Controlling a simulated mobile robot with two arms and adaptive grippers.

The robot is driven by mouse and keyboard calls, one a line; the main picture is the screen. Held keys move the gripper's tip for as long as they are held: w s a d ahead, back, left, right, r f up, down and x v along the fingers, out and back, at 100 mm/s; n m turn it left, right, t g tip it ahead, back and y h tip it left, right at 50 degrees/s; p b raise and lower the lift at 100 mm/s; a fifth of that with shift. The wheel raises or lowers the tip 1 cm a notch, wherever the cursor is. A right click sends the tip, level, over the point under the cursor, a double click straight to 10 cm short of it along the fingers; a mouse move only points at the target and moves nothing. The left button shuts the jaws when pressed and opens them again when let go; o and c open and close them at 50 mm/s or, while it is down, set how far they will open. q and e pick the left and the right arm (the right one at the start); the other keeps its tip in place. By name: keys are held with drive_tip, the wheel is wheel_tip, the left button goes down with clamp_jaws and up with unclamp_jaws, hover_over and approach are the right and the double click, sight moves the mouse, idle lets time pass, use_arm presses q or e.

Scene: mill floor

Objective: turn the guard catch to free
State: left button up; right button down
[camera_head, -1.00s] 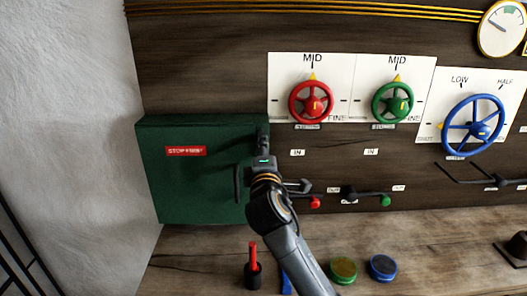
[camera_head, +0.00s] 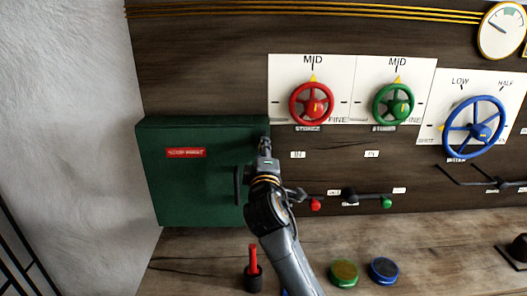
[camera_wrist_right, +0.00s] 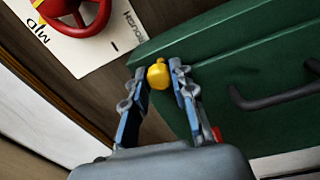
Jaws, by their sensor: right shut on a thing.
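The green guard box (camera_head: 188,190) is at the left of the panel in the head view, with a red label (camera_head: 186,153) and a dark bar handle (camera_head: 238,187). Its cover looks shut. The guard catch shows in the right wrist view as a small yellow knob (camera_wrist_right: 158,74) at the guard's edge. My right gripper (camera_wrist_right: 159,80) has its fingertips on either side of the knob and is shut on it. In the head view my right gripper (camera_head: 265,146) is at the box's upper right edge and hides the catch. My left gripper is not in view.
Red (camera_head: 311,104), green (camera_head: 393,104) and blue (camera_head: 473,127) handwheels are right of the guard. Levers with red (camera_head: 316,205) and green (camera_head: 387,203) knobs are close to my right arm. A red-handled tool (camera_head: 253,262) and green (camera_head: 344,273) and blue (camera_head: 384,271) discs are on the bench.

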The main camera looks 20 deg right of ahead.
drive_tip(key=c, duration=1.1)
unclamp_jaws()
drive_tip(key=v, duration=1.2)
